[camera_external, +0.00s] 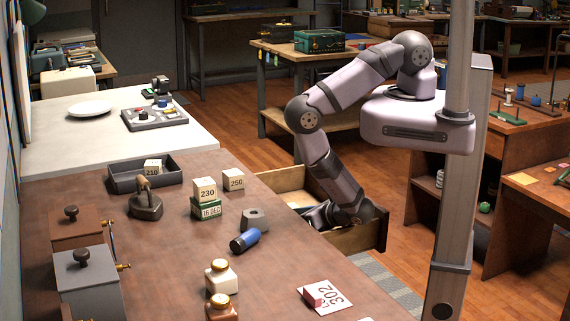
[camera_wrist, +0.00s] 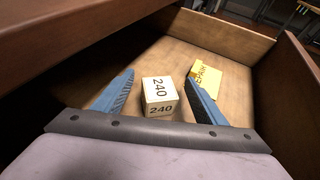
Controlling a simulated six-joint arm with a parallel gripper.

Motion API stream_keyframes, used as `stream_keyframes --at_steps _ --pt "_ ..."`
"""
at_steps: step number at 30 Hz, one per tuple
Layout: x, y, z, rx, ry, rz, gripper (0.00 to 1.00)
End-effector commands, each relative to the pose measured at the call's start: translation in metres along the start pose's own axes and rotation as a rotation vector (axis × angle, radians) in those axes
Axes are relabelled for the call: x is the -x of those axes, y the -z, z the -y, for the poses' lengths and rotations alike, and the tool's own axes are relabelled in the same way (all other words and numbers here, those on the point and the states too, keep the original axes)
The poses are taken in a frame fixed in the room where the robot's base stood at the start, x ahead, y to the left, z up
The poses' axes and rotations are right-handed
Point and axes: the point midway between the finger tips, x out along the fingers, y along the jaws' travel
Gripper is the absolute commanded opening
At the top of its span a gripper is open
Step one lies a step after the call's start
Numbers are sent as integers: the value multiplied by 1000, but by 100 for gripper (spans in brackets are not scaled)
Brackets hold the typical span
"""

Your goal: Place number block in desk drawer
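The desk drawer (camera_external: 362,238) is pulled open at the right side of the brown desk. My gripper (camera_wrist: 160,76) is down inside it, largely hidden in the external view. Its two blue fingers are open. A cream number block marked 240 (camera_wrist: 159,96) rests on the drawer floor between the fingers, with a gap visible on each side. On the desk are a block marked 230 (camera_external: 205,188) on a green block marked 16 DEC (camera_external: 206,209), a block marked 250 (camera_external: 233,180) and a block marked 210 (camera_external: 152,167) in a dark tray (camera_external: 128,184).
The drawer walls and desk edge surround my gripper closely. On the desk are a dark iron (camera_external: 145,203), a blue cylinder (camera_external: 245,240), a grey hexagonal piece (camera_external: 254,220) and a 302 card (camera_external: 333,297).

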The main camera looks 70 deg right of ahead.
Motion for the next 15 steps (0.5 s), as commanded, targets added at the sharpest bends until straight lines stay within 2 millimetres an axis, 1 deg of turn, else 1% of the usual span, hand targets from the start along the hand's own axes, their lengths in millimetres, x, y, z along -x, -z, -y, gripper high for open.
stream_keyframes --at_steps 8,14,15 --pt "1 -2 0 0 0 0 65" --pt "6 -14 0 0 0 0 65" --pt "7 -13 -1 1 -2 -1 65"
